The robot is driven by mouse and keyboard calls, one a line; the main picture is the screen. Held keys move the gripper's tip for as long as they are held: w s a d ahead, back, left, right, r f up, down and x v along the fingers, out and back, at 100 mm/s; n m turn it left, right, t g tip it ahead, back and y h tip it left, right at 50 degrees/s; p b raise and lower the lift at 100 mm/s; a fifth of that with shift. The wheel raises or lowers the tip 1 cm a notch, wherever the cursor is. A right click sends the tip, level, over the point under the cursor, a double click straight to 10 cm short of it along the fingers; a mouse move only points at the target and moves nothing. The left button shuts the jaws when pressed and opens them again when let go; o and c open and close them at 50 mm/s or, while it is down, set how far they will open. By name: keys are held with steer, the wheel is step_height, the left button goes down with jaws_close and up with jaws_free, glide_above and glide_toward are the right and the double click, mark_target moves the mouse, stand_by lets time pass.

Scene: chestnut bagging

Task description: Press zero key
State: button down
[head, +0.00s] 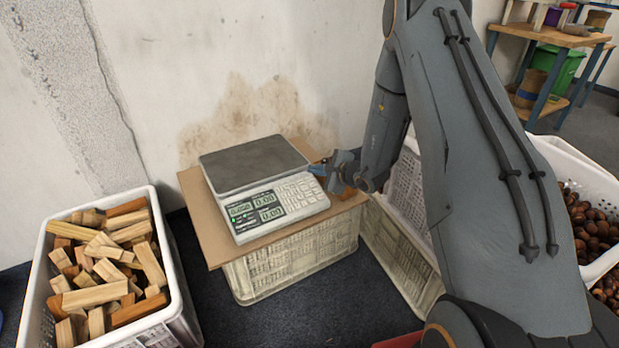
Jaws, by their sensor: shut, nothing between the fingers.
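A digital scale (262,190) with a grey weighing plate (252,163) sits on a brown board (202,222) on top of an upturned white crate (290,258). The plate is bare. The scale's front panel has lit displays (256,207) at its left and a keypad (296,193) of pale keys at its right. My gripper (325,170) is shut and empty at the right end of the keypad, its tip close to the keys. I cannot tell whether it touches a key. The key markings are too small to read.
A white crate of wood blocks (160,327) stands at left. White crates stand at right, one holding chestnuts (590,225). My arm covers much of the right side. A stained wall (150,90) rises behind the scale. A workbench (555,38) stands far right.

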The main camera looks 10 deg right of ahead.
steer(key=r+p, duration=0.1)
steer(key=s+r, duration=0.1)
steer(key=r, duration=0.1)
steer(key=shift+d+p, duration=0.15)
steer(key=shift+p, duration=0.2)
stand_by(1.3)
